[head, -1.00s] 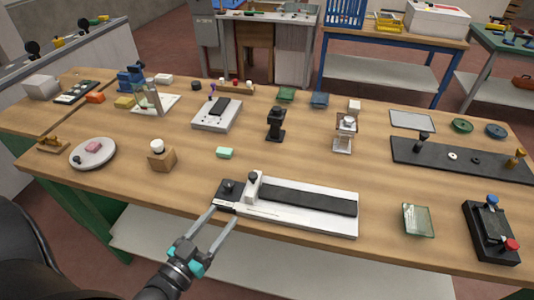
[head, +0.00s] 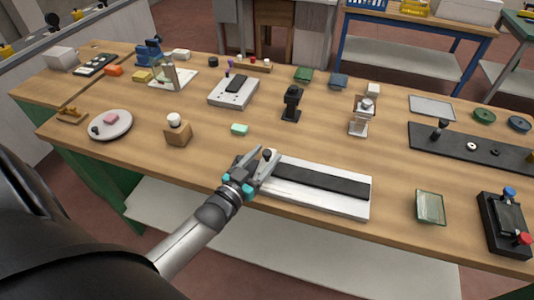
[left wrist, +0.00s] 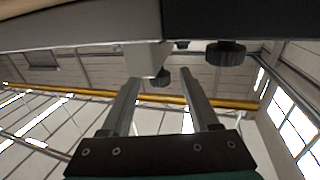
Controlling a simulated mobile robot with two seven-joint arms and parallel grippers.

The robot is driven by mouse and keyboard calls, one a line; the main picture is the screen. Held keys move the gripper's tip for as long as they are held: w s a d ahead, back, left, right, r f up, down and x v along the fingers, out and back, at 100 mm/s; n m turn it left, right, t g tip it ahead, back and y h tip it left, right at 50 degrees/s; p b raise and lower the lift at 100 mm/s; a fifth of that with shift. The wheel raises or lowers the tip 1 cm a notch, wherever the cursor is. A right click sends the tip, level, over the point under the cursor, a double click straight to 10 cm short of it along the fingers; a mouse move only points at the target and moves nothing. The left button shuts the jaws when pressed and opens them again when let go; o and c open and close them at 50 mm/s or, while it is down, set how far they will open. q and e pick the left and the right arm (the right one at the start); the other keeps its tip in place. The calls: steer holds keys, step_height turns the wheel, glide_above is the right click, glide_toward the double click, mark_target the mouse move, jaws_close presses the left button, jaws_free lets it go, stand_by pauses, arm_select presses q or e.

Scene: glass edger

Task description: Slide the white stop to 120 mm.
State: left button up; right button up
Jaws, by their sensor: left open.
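The fixture is a long white base (head: 330,203) with a dark strip along it, lying near the table's front edge. The white stop stands at its left end and is mostly hidden by my left gripper (head: 262,156) in the head view. A black knob (head: 267,153) shows between the fingertips. In the left wrist view, the stop's pale block (left wrist: 148,58) is by the tip of the left finger, and a black knob (left wrist: 160,77) shows between the fingers. My left gripper is open; contact cannot be told. Scale marks are unreadable. My right gripper is out of view.
A wooden block with a white knob (head: 178,132) and a green piece (head: 239,129) lie behind the gripper. A glass piece (head: 430,207) and a black device (head: 505,225) stand to the right. Bare wood lies between the fixture and the glass.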

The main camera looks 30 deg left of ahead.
arm_select(q)
steer(key=shift+w, duration=0.75)
jaws_close()
stand_by(1.0)
